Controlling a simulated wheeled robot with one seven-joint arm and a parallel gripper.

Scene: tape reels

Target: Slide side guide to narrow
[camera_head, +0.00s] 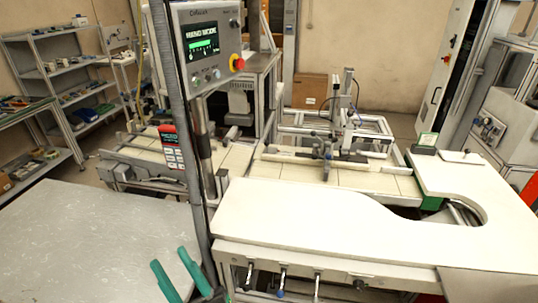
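A pale conveyor bed (360,182) lies at the centre, behind the cream worktop. A long light-coloured rail (290,159) with dark clamp-like fittings (325,150) crosses the bed. It looks like a side guide, but I cannot tell for certain which part is the task's guide. My gripper (168,257) shows at the bottom edge as two teal fingers pointing up. The fingers stand apart with nothing visible between them. They are well in front of the conveyor and touch nothing that I can see. The rest of my gripper is below the frame.
A control panel (210,45) with a red button stands on a grey post left of centre, partly blocking the conveyor. The cream worktop (330,225) has a curved cutout at right. A bare grey table (80,235) lies at left. Shelves (70,90) stand behind it.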

